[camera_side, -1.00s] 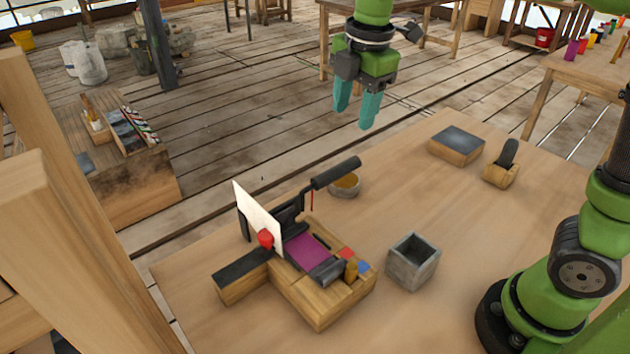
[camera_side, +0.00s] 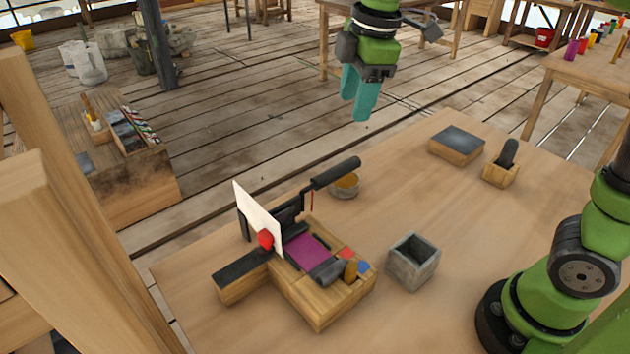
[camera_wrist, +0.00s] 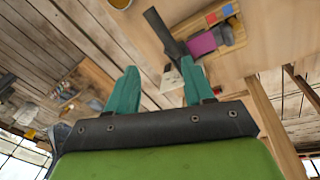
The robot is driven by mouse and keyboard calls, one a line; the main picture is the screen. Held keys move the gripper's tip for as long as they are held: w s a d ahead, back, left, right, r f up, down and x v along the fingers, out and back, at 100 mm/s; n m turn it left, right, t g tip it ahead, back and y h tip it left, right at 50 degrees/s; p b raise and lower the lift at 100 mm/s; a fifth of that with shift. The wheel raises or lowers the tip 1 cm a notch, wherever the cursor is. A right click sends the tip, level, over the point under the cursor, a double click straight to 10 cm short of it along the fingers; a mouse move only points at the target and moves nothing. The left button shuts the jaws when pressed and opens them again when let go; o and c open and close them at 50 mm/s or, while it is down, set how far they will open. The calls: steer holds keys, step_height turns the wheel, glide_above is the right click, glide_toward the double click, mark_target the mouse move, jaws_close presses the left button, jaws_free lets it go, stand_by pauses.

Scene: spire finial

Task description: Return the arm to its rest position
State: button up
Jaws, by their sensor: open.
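My gripper (camera_side: 360,95) has teal fingers and hangs empty in the air above the far edge of the table in the side view. In the wrist view its two fingers (camera_wrist: 157,90) stand apart with nothing between them. My green arm's base stands at the right of the table. Well below and nearer the camera, a wooden fixture (camera_side: 322,310) holds a purple piece (camera_side: 306,250), a white upright panel (camera_side: 256,218), a red ball (camera_side: 265,239) and a black-handled lever (camera_side: 335,173). The fixture also shows at the top of the wrist view (camera_wrist: 226,36).
A grey open box (camera_side: 412,262) stands right of the fixture. A round tin (camera_side: 344,187) is behind it. A dark-topped wooden block (camera_side: 457,145) and a small holder with a black piece (camera_side: 502,165) sit at the back right. The table between them is clear.

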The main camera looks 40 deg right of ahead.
steer(key=s+d+f+m+t+y, duration=0.1)
steer(key=s+d+f+m+t, duration=0.1)
steer(key=s+m, duration=0.5)
steer(key=s+d+f+m+t, duration=0.2)
steer(key=s+m, duration=0.4)
steer(key=m, duration=0.4)
steer(key=shift+s+d+f+t+y, duration=0.25)
steer(key=shift+s+f+t+y, duration=0.15)
steer(key=shift+f+t, duration=0.35)
